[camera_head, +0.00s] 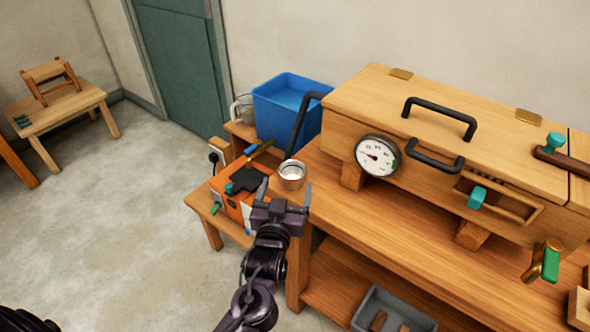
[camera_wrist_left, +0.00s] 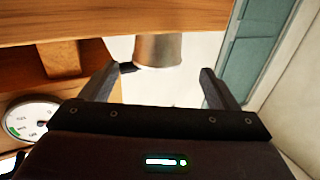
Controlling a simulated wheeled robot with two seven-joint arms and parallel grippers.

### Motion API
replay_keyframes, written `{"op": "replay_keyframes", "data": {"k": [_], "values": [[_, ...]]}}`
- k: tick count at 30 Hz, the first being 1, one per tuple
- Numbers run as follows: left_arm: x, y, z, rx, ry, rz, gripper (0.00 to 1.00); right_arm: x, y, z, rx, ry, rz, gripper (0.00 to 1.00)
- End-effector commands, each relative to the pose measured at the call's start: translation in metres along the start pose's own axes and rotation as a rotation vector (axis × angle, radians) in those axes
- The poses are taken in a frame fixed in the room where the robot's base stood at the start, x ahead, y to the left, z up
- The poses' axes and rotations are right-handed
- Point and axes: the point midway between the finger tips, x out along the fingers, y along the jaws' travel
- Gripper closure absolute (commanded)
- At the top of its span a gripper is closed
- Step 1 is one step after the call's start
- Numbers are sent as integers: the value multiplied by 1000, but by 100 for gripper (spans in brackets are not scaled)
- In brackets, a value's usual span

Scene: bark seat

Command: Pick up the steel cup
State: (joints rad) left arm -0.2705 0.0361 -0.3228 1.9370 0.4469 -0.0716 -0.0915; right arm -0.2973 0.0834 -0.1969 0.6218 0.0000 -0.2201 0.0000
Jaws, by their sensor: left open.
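The steel cup (camera_head: 292,174) is a small silvery cup at the left end of the wooden workbench in the head view. It also shows in the left wrist view (camera_wrist_left: 158,50), beyond the fingers and between their directions. My left gripper (camera_head: 284,192) is open and empty, just on the near side of the cup. In the left wrist view its two fingers (camera_wrist_left: 155,88) are spread apart with the cup ahead of them. I cannot tell whether a finger touches the cup. My right gripper is not in view.
A wooden box with black handles (camera_head: 450,130) and a round dial gauge (camera_head: 377,156) stand right of the cup. A blue bin (camera_head: 290,105) is behind it. An orange box (camera_head: 237,205) sits on a low table to the left. Open floor (camera_head: 130,220) lies further left.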

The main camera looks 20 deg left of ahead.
Motion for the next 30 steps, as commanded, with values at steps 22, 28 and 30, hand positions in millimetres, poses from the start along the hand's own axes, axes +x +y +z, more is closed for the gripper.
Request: {"op": "replay_keyframes", "data": {"k": [22, 28, 30], "values": [[77, 4, -2, -3, 5, -2, 18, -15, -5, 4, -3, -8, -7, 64], [78, 4, -1, -3, 5, -2, 18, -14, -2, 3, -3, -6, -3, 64], [78, 4, -1, -3, 5, -2, 22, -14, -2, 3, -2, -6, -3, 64]]}}
